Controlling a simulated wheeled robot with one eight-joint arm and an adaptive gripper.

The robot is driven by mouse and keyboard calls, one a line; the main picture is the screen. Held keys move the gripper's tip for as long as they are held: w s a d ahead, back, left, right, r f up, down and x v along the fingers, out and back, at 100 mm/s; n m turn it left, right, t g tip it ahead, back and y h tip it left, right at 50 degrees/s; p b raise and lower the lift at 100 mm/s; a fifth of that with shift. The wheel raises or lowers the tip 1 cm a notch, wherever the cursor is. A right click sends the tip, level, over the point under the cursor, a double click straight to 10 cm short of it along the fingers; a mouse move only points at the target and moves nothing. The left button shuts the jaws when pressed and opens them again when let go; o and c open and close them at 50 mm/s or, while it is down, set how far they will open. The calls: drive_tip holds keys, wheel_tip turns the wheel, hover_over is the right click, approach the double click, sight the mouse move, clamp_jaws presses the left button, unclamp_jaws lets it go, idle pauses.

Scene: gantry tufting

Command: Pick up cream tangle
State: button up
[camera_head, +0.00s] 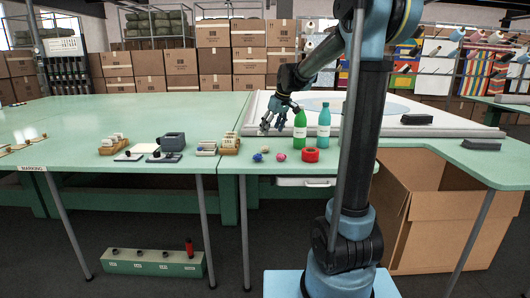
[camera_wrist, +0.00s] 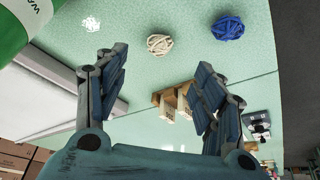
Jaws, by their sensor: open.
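The cream tangle (camera_wrist: 159,44), a small ball of wound yarn, lies on the pale green table in the wrist view, beyond my fingertips and between them from side to side. A small pale spot near the blue tangle (camera_head: 258,157) in the head view may be the same ball; it is too small to tell. My gripper (camera_head: 272,121) hangs above the table, left of the bottles. In the wrist view my gripper (camera_wrist: 160,72) has its two fingers spread wide with nothing between them, apart from the cream tangle.
The blue tangle (camera_wrist: 228,28) and a white tangle (camera_wrist: 91,24) flank the cream one. A green bottle (camera_head: 300,123) and a teal bottle (camera_head: 324,122) stand close right of my gripper.

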sight(266, 146)
drive_tip(key=shift+x, duration=5.5)
drive_tip(key=shift+w+a+r, duration=0.1)
drive_tip(key=c, duration=0.8)
